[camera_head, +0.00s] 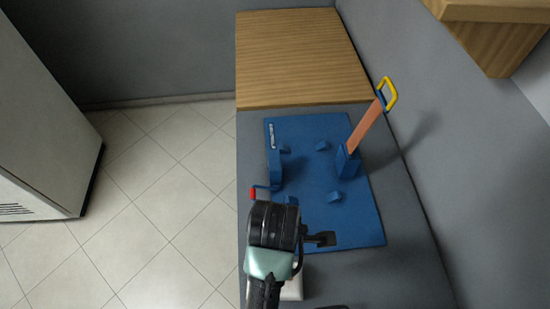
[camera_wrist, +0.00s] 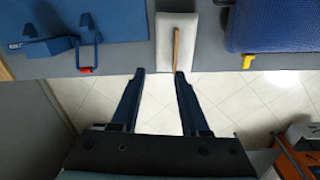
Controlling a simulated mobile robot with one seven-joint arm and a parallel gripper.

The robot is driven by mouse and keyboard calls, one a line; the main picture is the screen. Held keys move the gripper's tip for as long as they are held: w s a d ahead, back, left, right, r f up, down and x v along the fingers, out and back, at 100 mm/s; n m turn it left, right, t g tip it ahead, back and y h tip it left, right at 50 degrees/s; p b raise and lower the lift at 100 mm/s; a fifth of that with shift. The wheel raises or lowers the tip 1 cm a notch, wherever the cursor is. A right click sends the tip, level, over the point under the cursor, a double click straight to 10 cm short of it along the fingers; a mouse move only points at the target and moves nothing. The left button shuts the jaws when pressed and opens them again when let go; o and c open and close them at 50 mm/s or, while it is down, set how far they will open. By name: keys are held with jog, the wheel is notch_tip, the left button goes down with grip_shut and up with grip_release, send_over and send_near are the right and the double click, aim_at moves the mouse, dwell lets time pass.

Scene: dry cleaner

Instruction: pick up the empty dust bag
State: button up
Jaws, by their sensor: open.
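A flat, pale, rectangular item with a tan strip along its middle lies on the grey bench; I take it to be the empty dust bag (camera_wrist: 194,42). In the head view only a white edge of it (camera_head: 293,288) shows beside my arm, which hides the rest. My gripper (camera_wrist: 160,73) is open and empty. In the wrist view its two fingertips point toward the bag's near edge, a little left of its middle. I cannot tell the height between the fingers and the bag.
A blue textured object (camera_wrist: 278,25) with a yellow tab lies right of the bag. A wooden board (camera_head: 300,60) is behind; tiled floor (camera_head: 150,210) is clear.

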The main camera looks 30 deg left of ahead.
aim_at(292, 290)
jog(key=shift+n+g, duration=0.5)
jog(key=f, duration=0.2)
jog(key=s+f, duration=0.1)
jog(key=f, duration=0.2)
jog(key=s+f, duration=0.1)
jog(key=f, duration=0.1)
jog(key=shift+s+d+f, duration=0.15)
jog(key=shift+d+f, duration=0.15)
jog(key=shift+f+p, duration=0.75)
jog(key=shift+f, duration=2.25)
jog(key=shift+c, duration=0.3)
grip_shut()
jog(key=shift+w, duration=0.2)
